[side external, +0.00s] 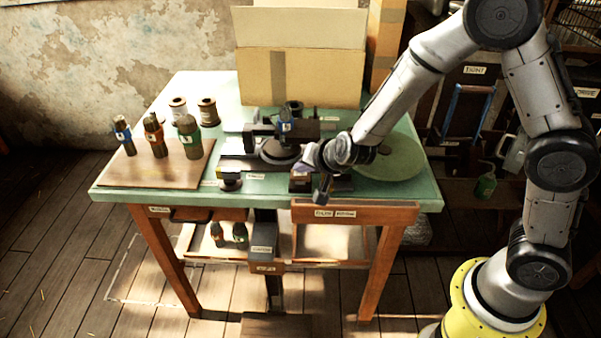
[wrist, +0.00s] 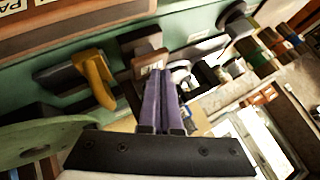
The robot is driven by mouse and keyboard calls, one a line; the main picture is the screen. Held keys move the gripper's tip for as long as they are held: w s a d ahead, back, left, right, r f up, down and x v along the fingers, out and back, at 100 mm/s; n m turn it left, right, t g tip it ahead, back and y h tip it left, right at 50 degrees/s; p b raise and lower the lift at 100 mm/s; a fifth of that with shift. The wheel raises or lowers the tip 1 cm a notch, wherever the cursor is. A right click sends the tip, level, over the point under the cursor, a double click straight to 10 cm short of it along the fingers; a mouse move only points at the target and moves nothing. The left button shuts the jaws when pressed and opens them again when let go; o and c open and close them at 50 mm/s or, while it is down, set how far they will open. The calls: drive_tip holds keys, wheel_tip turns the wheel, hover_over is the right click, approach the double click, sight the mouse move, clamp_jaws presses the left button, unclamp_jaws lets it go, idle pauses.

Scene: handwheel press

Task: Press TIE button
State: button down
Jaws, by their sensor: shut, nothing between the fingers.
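My gripper (side external: 304,169) is shut, with its purple fingers together and nothing between them. In the wrist view the fingertips (wrist: 160,72) are at a small brown block with a pale label (wrist: 147,55). The same brown block (side external: 300,182) is near the front edge of the green table in the side view, just below the fingers. Its label is too small to read, so I cannot confirm that it is the TIE button. I cannot tell whether the fingertips touch it. The fingers hide part of it.
A yellow-handled lever (wrist: 95,80) stands beside the block. A dark press (side external: 280,150) is behind it, with a round green disc (side external: 395,160) to the right. A black knob (side external: 230,180) is left. Several bottles stand on a wooden board (side external: 130,178). A cardboard box (side external: 300,75) is behind.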

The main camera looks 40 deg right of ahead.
sight(303, 177)
drive_tip(key=shift+f, duration=0.75)
idle(0.4)
drive_tip(key=shift+r, duration=1.35)
drive_tip(key=shift+r, duration=0.1)
drive_tip(key=shift+r, duration=2.45)
